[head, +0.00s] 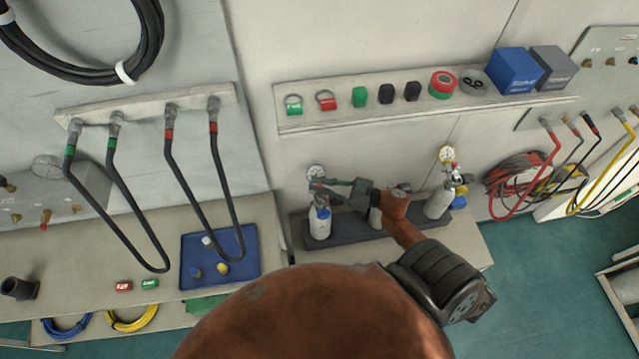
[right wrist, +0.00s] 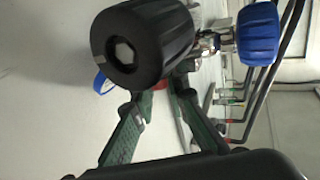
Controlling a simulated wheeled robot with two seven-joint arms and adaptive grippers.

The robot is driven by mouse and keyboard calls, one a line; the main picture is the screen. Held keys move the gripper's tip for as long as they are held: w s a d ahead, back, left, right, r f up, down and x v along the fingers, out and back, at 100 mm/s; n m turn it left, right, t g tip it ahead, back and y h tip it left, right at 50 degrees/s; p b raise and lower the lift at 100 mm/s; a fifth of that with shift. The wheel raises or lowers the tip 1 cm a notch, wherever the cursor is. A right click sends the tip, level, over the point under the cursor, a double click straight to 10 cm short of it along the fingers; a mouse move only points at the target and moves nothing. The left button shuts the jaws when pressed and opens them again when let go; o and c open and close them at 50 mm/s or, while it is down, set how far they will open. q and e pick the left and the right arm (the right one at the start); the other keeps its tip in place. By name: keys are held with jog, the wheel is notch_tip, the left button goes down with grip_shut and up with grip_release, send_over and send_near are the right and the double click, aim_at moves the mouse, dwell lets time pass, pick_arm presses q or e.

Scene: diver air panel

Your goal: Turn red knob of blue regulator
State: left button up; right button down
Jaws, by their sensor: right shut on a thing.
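The left grey cylinder (head: 319,224) stands in the dark rack with a regulator, a blue part (head: 322,203) and a gauge (head: 315,172) on top. My right gripper (head: 325,187) reaches it from the right, shut at the regulator. In the right wrist view a large black knob (right wrist: 140,45) is close to the camera, and a ribbed blue knob (right wrist: 258,35) is to its right. The two green fingers of the right gripper (right wrist: 160,85) converge behind the black knob, which hides their tips and what they grip. I cannot make out a red knob clearly. My left gripper is not in view.
A right cylinder (head: 438,203) with its own gauge stands in the same rack (head: 350,235), another partly hidden between. A shelf (head: 340,118) with tapes and boxes is above. A blue tray (head: 240,272) lies left on the bench. Black hoses (head: 185,185) hang left.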

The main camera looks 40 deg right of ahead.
jog(key=shift+h+p, duration=0.3)
jog(key=m+h+p, duration=0.1)
jog(key=m+t+h+p, duration=0.1)
jog(key=p, duration=0.1)
jog(key=m+t+h+p, duration=0.1)
jog(key=shift+s+a+r+h, duration=0.1)
jog(key=shift+r+h, duration=0.15)
jog(key=shift+h, duration=0.05)
jog(key=shift+m+t+h+p, duration=0.4)
jog(key=shift+m+h+p, duration=0.4)
jog(key=shift+h, duration=0.4)
jog(key=shift+f+m+h+p, duration=0.2)
jog(key=shift+m+h+p, duration=0.25)
jog(key=shift+m+h, duration=1.15)
jog(key=shift+h, duration=0.8)
jog(key=c, duration=1.9)
grip_release()
